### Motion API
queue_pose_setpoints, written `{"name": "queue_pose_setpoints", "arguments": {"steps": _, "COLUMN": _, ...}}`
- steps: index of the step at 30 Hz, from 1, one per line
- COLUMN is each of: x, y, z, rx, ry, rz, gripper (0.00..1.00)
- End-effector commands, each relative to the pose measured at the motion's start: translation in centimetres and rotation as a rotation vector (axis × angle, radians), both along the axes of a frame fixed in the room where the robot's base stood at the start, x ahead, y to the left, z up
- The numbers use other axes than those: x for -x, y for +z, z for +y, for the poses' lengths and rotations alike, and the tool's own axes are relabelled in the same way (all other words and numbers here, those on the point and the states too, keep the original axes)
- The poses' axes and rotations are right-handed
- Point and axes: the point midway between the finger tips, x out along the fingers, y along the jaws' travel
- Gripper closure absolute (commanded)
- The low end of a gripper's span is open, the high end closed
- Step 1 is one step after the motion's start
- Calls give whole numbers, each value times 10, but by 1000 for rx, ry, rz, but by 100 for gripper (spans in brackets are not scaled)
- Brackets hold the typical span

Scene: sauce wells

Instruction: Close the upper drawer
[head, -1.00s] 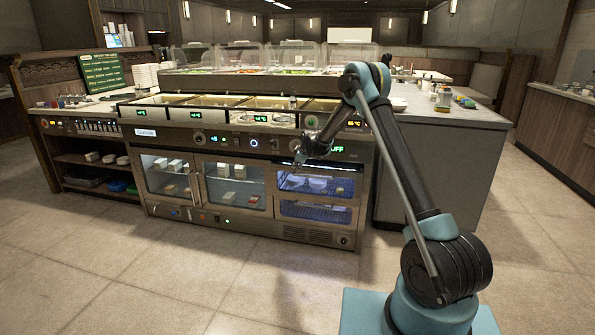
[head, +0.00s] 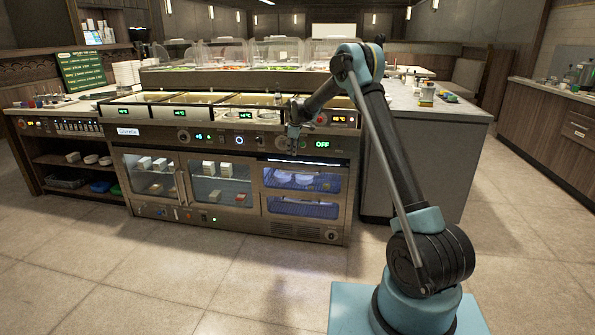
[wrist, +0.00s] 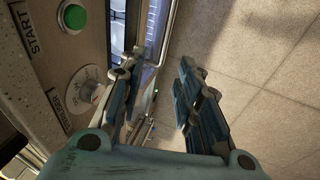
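The upper drawer (head: 302,179) is the upper of two blue-lit glass fronts at the right end of the steel counter unit, with pale bowls behind the glass. I cannot tell from the head view how far it stands out. My gripper (head: 292,143) hangs fingers down in front of the control panel, just above the drawer. In the wrist view my gripper (wrist: 156,72) is open and empty, its two fingers well apart. Part of the lit drawer (wrist: 117,25) shows beyond the left finger, which hides some of it.
The lower drawer (head: 300,208) sits directly below. The panel carries a green START button (wrist: 74,17) and a knob (wrist: 85,90) close left of my gripper. Glass doors (head: 222,183) are left of the drawers. The tiled floor (head: 200,270) in front is clear.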

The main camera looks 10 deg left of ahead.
Motion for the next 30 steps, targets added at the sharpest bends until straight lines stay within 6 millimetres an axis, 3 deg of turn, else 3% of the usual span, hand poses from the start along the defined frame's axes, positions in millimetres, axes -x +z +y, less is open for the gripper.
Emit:
{"name": "queue_pose_setpoints", "arguments": {"steps": 6, "x": -3, "y": 30, "z": -21, "rx": 134, "ry": 15, "rz": 102, "gripper": 69}}
{"name": "queue_pose_setpoints", "arguments": {"steps": 11, "x": -3, "y": 31, "z": -26, "rx": 160, "ry": 19, "rz": 122, "gripper": 69}}
{"name": "queue_pose_setpoints", "arguments": {"steps": 17, "x": -8, "y": 8, "z": -26, "rx": 159, "ry": 19, "rz": 121, "gripper": 69}}
{"name": "queue_pose_setpoints", "arguments": {"steps": 30, "x": -22, "y": -69, "z": -26, "rx": 158, "ry": 18, "rz": 120, "gripper": 69}}
